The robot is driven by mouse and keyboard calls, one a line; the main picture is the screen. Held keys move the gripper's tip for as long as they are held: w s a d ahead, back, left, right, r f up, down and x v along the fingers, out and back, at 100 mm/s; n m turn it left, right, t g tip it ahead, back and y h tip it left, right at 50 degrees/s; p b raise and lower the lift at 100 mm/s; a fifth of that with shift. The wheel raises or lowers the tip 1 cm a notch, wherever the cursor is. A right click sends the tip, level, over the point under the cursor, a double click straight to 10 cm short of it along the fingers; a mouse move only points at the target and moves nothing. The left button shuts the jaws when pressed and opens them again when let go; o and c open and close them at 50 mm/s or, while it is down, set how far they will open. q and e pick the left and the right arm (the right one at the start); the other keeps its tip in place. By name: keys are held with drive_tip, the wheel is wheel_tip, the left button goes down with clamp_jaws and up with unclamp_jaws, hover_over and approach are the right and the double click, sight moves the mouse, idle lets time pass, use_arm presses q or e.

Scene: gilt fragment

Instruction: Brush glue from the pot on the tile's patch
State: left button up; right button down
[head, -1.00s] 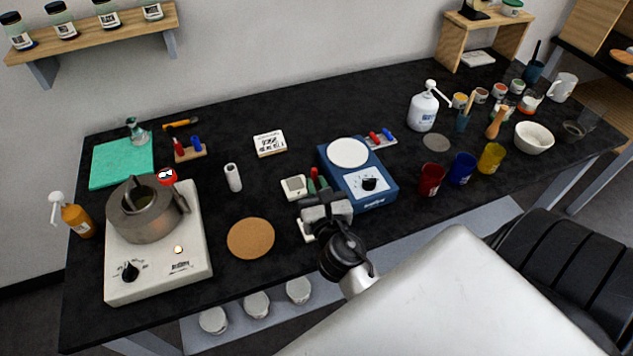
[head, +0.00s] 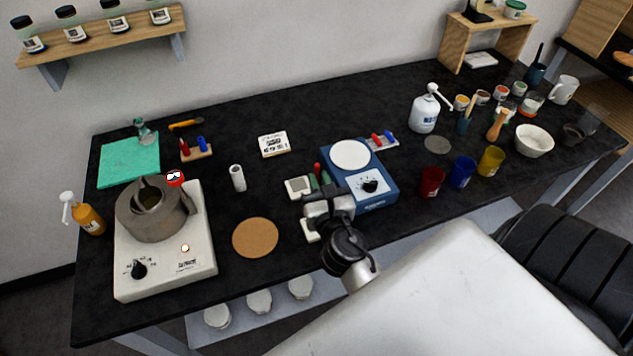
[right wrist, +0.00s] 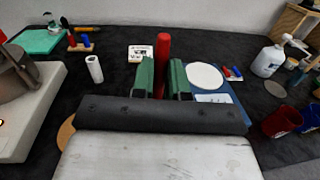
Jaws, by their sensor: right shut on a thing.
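The grey metal pot (head: 155,208) stands on the white hot plate (head: 190,268) at the left of the bench. Its open top shows, but its contents are unclear. A small pale tile (head: 298,188) with a grey-green patch lies on the bench, just left of my right gripper (head: 318,186). My right gripper is shut on a red handle (head: 317,168), which stands up between its green finger pads in the right wrist view (right wrist: 162,55). The handle's lower end is hidden, so I cannot see bristles. My left gripper is not in view.
A blue device with a white round plate (head: 378,190) stands right of my gripper. A cork mat (head: 255,237), a white cylinder (head: 237,178) and a labelled box (head: 273,144) lie to the left. Another pale object (head: 310,230) is partly hidden under my gripper. Coloured cups (head: 462,170) stand right.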

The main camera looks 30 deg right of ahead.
drive_tip(key=shift+f, duration=0.1)
wheel_tip(320, 180, down, 7)
drive_tip(key=b, duration=0.6)
drive_tip(key=shift+f+b, duration=0.85)
drive_tip(key=shift+b, duration=0.1)
idle(0.7)
